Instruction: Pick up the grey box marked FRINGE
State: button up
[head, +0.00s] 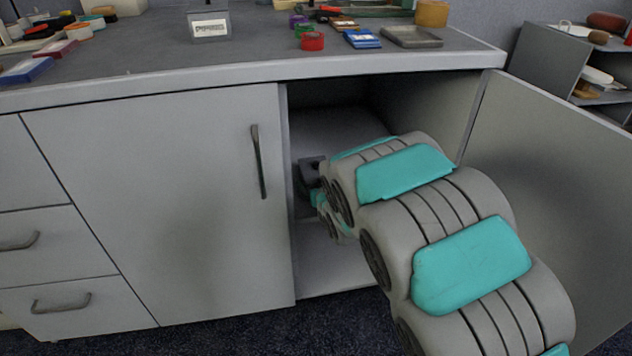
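A small grey box (210,24) with a white label stands on the grey counter top (130,58), left of centre near the back. Its label has dark print that is too small to read, so I cannot tell whether it says FRINGE. My gripper (308,178) is at the end of my grey and teal arm, inside the open cabinet (335,125) below the counter. It is small, dark and partly hidden by my arm. I cannot see its fingertips clearly, or anything between them. It is well below and to the right of the labelled box.
The cabinet door (560,190) stands open at the right; a shut door (165,190) and drawers (60,260) are at the left. Small coloured things and a grey tray (412,37) lie on the counter. A shelf unit (545,65) stands at the far right.

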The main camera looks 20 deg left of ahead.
jog(key=c, duration=1.2)
jog(key=shift+r, duration=0.1)
jog(key=shift+c, duration=0.2)
